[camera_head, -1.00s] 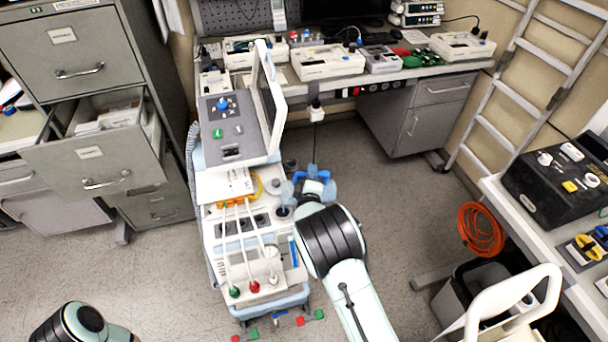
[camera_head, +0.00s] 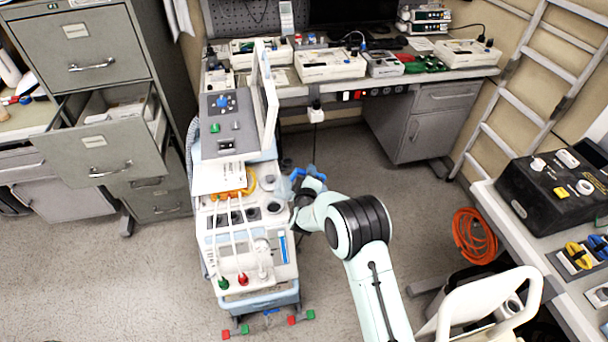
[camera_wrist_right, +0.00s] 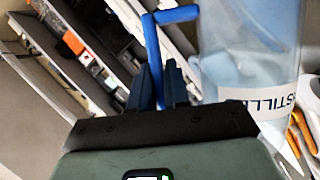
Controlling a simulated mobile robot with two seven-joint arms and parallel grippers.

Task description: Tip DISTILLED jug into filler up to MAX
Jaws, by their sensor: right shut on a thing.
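The DISTILLED jug is a clear, pale-blue vessel (camera_wrist_right: 250,45) with a white label reading part of its name, in the right wrist view. Its blue handle (camera_wrist_right: 172,15) lies at my right gripper (camera_wrist_right: 160,88), whose dark fingers are shut on it. In the head view the jug (camera_head: 285,187) is small and partly hidden by my right wrist, beside the right edge of the wheeled machine (camera_head: 225,240). A round port (camera_head: 274,207) on the machine's top, likely the filler, is just below the jug in the picture. No MAX mark is legible. My left gripper is out of view.
White cables with coloured ends cross the machine's top, and its raised screen panel (camera_head: 265,95) stands behind. An open drawer (camera_head: 100,150) juts out at left. A bench (camera_head: 440,75) lies behind, a white chair (camera_head: 490,305) at lower right. Floor between is clear.

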